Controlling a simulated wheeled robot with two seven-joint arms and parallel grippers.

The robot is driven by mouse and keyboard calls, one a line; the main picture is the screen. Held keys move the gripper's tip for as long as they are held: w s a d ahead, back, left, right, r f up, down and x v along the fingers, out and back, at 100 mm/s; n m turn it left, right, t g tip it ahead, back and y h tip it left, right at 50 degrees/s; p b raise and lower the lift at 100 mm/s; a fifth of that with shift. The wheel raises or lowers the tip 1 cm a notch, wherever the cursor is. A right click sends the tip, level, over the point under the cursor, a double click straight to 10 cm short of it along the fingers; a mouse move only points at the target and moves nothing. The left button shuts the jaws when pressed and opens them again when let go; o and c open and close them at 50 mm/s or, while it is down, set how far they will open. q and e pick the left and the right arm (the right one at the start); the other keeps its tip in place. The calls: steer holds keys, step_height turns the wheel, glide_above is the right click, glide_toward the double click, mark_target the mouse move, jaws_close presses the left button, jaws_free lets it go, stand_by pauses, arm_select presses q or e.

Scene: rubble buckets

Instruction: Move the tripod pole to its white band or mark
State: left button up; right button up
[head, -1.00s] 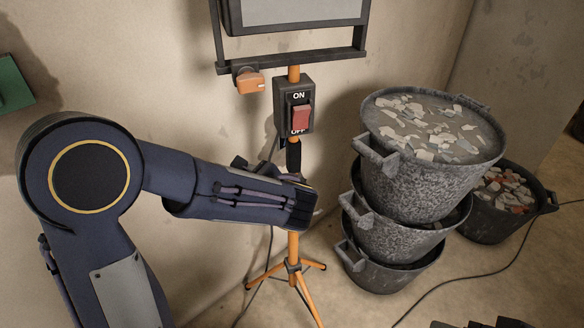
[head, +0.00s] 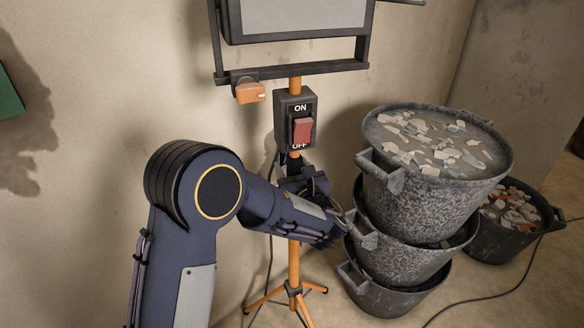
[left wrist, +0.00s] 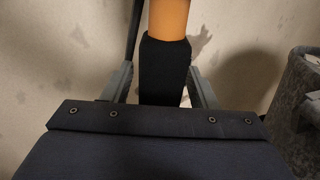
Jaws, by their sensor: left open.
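The tripod pole (head: 294,262) is orange and stands upright, with a lamp head on top and spread orange legs below. A black sleeve shows on it just under the ON/OFF switch box (head: 298,122). In the left wrist view the orange pole (left wrist: 168,18) runs into this black sleeve (left wrist: 164,70). My left gripper (left wrist: 163,85) is open, with one grey finger on each side of the sleeve and gaps visible. In the head view my left gripper (head: 312,185) is at the pole below the switch box, partly hidden by its own wrist. No white band is visible on the pole.
Stacked grey buckets (head: 440,185) stand close to the right of the pole, the top one full of rubble. Another rubble bucket (head: 510,215) is behind them. A black cable (head: 480,297) lies on the floor. The wall is close behind the pole.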

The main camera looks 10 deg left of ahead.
mark_target(303, 132)
arm_select(q)
steer(key=shift+w+a, duration=0.1)
steer(key=shift+w, duration=0.1)
steer(key=shift+c, duration=0.4)
jaws_close()
step_height(303, 132, up, 14)
steer(key=p, duration=0.8)
steer(key=shift+r, duration=0.1)
steer(key=shift+o, duration=0.4)
jaws_free()
steer(key=shift+s, duration=0.15)
steer(key=v, duration=0.7)
steer(key=shift+s+d, duration=0.25)
